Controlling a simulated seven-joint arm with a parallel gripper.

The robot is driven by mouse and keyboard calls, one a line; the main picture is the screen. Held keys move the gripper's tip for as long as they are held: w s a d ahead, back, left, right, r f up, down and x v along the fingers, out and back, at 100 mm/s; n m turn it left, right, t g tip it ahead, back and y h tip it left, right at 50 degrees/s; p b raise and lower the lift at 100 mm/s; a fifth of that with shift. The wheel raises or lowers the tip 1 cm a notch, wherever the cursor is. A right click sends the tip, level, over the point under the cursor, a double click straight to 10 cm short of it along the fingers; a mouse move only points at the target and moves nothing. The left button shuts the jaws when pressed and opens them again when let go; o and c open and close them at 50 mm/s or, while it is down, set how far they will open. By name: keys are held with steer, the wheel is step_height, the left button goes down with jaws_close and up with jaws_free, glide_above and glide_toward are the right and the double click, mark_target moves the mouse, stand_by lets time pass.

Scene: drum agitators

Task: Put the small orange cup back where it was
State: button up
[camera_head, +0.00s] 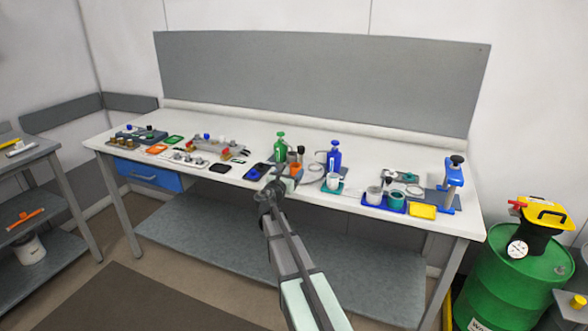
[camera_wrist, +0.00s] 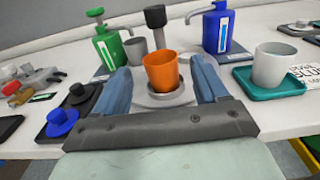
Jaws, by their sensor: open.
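The small orange cup (camera_wrist: 161,72) stands upright on a round grey base (camera_wrist: 163,97) in the wrist view. My gripper (camera_wrist: 161,68) is open, with one blue finger on each side of the cup. Gaps show between the cup and both fingers, so it is not gripped. In the head view my gripper (camera_head: 283,172) is over the front middle of the bench, small and hard to make out.
A green pump bottle (camera_wrist: 107,48) and grey cup (camera_wrist: 136,49) stand behind left. A dark upright post (camera_wrist: 156,32) is behind the cup. A blue pump bottle (camera_wrist: 217,32) stands behind right, and a white cup (camera_wrist: 273,65) on a teal tray (camera_wrist: 244,80) at right. Blue and black knobs (camera_wrist: 63,122) lie left.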

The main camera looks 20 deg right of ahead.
steer(key=v, duration=0.6)
steer(key=shift+s+a, duration=0.3)
steer(key=s+a+f+m+g+y, duration=0.1)
steer(key=s+f+m+g+y, duration=0.15)
steer(key=s+f+m, duration=0.75)
steer(key=s+a+f+n+g+y, duration=0.1)
steer(key=s+f+g, duration=0.4)
steer(key=f, duration=1.1)
steer(key=s+a+f+m+g+y, duration=0.1)
steer(key=s+f+m+g+y, duration=0.3)
steer(key=s+f, duration=0.7)
steer(key=s+a+f+m+g+y, duration=0.1)
steer(key=s+a+f+m, duration=0.3)
steer(key=s, duration=0.7)
steer(key=s+a+f+m+g+y, duration=0.2)
steer(key=s+a+f+m+g, duration=0.2)
steer(key=s, duration=0.7)
steer(key=s+a+f+m+g+y, duration=0.2)
steer(key=s+a+f+m, duration=0.3)
steer(key=s+f, duration=0.3)
steer(key=s+m+g, duration=0.1)
steer(key=s, duration=0.2)
steer(key=shift+s, duration=0.2)
steer(key=shift+a, duration=0.1)
